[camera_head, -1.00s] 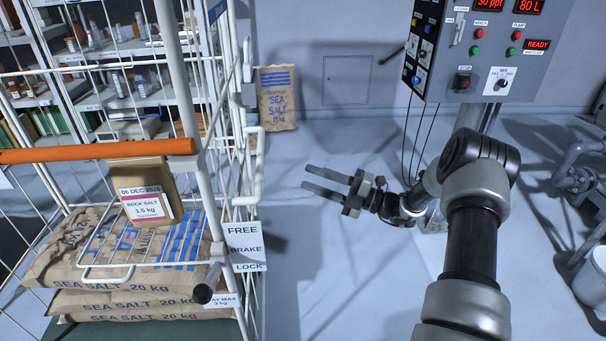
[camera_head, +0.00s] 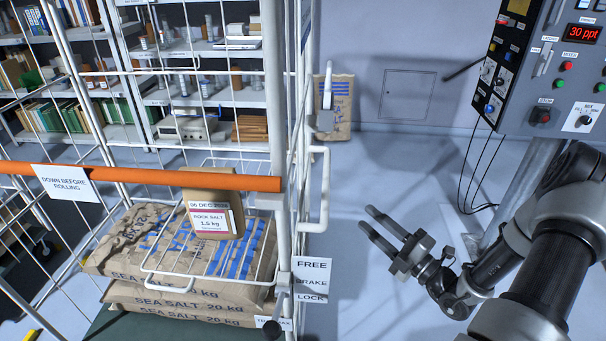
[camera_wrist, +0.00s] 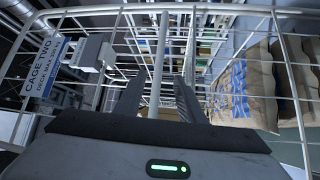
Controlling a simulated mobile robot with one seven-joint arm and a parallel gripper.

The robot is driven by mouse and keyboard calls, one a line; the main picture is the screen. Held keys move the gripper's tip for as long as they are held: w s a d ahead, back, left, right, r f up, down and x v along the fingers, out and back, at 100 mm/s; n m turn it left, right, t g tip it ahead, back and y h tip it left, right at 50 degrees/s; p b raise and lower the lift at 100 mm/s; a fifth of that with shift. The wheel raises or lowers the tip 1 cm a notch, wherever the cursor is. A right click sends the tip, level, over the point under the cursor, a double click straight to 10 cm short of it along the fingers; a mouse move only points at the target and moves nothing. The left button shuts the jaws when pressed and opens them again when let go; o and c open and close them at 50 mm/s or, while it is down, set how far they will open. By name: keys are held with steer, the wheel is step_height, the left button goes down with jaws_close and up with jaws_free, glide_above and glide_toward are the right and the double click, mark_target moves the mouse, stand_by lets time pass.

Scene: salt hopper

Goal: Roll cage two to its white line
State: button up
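Cage two is a white wire roll cage with an orange handle bar (camera_head: 232,182), filling the left of the head view. Its "CAGE TWO" plate (camera_wrist: 48,68) shows in the wrist view. Sea salt sacks (camera_head: 150,262) lie on its base. A rock salt box (camera_head: 212,205) is at a wire tray (camera_head: 165,272) behind the bar. A "FREE BRAKE LOCK" plate (camera_head: 312,280) is on the right post, with a black knob (camera_head: 272,329) low beside it. My gripper (camera_head: 367,219) is open and apart from the cage, to its right. No white line is visible.
A "DOWN BEFORE ROLLING" sign (camera_head: 66,183) hangs at the bar. Shelves (camera_head: 225,98) stand behind the cage. A sea salt sack (camera_head: 339,108) stands by the back wall. A control panel (camera_head: 545,75) is at the right. Floor between cage and panel is clear.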

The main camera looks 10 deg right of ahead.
mark_target(327, 182)
steer(key=b+x, duration=0.1)
steer(key=x, duration=1.6)
steer(key=shift+r+b, duration=0.1)
steer(key=shift+b, duration=0.3)
jaws_close()
